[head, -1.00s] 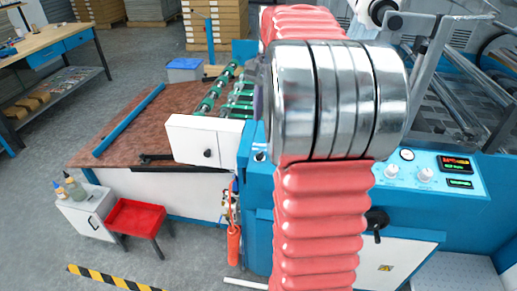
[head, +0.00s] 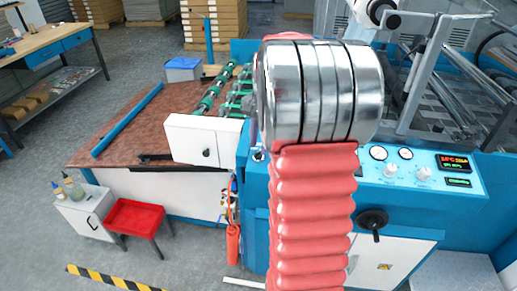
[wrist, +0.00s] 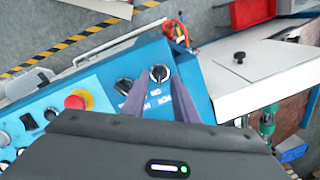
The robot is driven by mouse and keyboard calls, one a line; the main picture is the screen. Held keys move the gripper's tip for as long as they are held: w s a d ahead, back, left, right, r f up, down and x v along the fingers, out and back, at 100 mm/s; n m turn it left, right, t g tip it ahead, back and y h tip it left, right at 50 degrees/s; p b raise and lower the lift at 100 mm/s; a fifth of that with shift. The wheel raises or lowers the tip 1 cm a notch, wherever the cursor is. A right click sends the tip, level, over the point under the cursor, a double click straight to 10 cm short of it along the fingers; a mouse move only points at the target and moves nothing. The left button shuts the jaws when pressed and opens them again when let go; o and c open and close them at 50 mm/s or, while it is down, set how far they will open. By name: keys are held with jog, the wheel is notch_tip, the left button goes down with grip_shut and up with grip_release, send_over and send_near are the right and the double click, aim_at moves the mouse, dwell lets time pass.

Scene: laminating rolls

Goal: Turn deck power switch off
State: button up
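In the wrist view a black rotary switch (wrist: 159,74) with a light pointer mark sits near the edge of the blue machine deck. A second black rotary switch (wrist: 123,86) is just left of it. The lettering near them is too small to read surely, so I cannot tell which is the deck power switch. My gripper (wrist: 158,98) is open, its two grey fingers apart and pointing at the right-hand switch. I cannot tell whether they touch it. In the head view my arm hides the gripper; a small dark knob (head: 258,155) shows at its left edge.
A red emergency button (wrist: 78,100) on a yellow base is left of the switches. A white box with a black knob (wrist: 239,57) stands to the right. In the head view, a control panel (head: 405,172) with gauges and a black handwheel (head: 372,222) are right of my arm.

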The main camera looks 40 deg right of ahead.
aim_at(258, 155)
jog(key=shift+w+f, duration=0.15)
jog(key=shift+f, duration=1.25)
jog(key=shift+c, duration=0.2)
grip_shut()
